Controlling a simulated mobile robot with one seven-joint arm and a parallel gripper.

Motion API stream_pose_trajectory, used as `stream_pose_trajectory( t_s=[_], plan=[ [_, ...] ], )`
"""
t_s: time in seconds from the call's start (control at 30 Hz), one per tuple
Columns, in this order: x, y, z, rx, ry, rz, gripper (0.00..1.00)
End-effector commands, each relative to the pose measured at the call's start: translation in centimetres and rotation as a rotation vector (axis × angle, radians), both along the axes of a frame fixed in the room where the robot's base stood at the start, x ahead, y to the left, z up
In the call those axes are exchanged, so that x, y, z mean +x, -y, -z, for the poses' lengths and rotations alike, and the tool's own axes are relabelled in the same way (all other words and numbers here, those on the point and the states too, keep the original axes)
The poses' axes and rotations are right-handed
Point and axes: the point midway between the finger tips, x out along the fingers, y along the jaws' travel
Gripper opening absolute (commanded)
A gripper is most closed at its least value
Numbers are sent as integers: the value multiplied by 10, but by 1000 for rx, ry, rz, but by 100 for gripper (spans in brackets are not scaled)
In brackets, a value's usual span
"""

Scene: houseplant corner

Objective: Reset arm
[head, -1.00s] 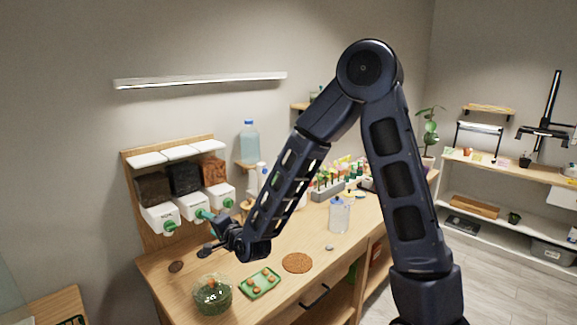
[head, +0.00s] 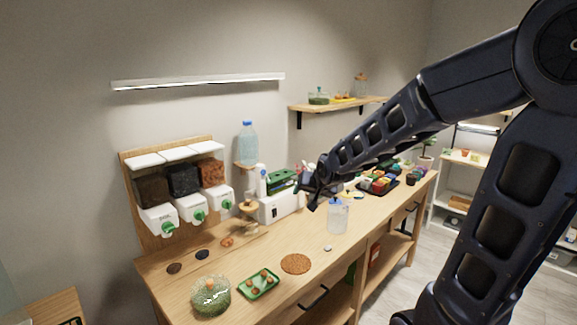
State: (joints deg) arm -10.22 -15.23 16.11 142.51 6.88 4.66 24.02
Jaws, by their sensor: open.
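My gripper (head: 309,190) is at the end of my arm, which reaches in from the right over the wooden bench (head: 275,235). It hangs above the bench beside a white machine (head: 281,206), apparently in front of it. It is small in view, open, and nothing shows between its fingers. A clear jar with a blue top (head: 338,217) stands to the lower right of the gripper. I cannot tell how far the gripper is from the machine.
Dispensers with green knobs (head: 188,205) stand at the left. A glass bowl (head: 211,297), a green tray (head: 259,284) and a round cork mat (head: 296,264) lie along the front. A blue-capped bottle (head: 248,145) and a wall shelf (head: 335,104) are behind.

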Motion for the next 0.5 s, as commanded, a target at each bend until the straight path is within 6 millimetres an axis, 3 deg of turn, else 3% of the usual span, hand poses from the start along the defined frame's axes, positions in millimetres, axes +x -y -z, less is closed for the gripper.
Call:
stream_pose_trajectory(
  t_s=[0.1, 0.27, 0.5],
  plan=[
    [-17, 43, -14, -80, -34, 17, 56],
    [-49, 96, -27, -176, -103, 30, 56],
    [-112, 166, -43, -280, -223, 39, 56]
  ],
)
